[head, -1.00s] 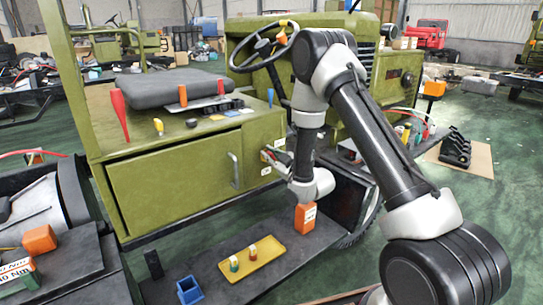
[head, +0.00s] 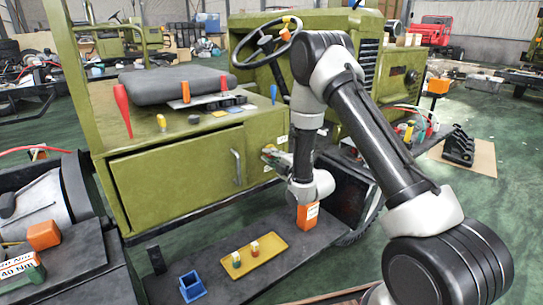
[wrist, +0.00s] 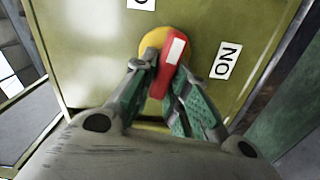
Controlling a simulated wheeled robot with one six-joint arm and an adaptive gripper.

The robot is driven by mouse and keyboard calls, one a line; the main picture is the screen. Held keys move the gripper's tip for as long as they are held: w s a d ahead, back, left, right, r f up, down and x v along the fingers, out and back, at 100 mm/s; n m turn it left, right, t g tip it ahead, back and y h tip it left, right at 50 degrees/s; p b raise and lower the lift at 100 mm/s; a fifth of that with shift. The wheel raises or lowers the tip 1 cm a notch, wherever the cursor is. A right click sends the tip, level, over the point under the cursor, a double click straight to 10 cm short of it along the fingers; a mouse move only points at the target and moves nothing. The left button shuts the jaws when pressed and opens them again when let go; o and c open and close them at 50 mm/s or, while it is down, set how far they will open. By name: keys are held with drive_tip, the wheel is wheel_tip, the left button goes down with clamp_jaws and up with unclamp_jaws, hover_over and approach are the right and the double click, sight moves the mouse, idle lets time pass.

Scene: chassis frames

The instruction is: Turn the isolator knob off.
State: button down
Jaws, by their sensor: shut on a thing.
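The isolator knob (wrist: 172,62) is a red handle with a white stripe on a yellow round base (wrist: 152,42), mounted on an olive panel. In the wrist view its striped end points up and slightly right, between the ON label (wrist: 226,61) and a cut-off label (wrist: 141,4) at the top edge. My gripper (wrist: 160,82) has its green-padded fingers on both sides of the red handle and is shut on it.
The olive vehicle (head: 190,170) has a steering wheel (head: 266,42) above. An orange-and-white box (head: 307,216), a yellow tray (head: 272,253) with small items and a blue open box (head: 192,287) stand on the low dark step.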

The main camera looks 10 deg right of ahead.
drive_tip(key=shift+f+n, duration=0.2)
drive_tip(key=shift+n, duration=0.7)
drive_tip(key=c, duration=1.4)
unclamp_jaws()
drive_tip(key=shift+c, duration=0.2)
drive_tip(key=v, duration=1.2)
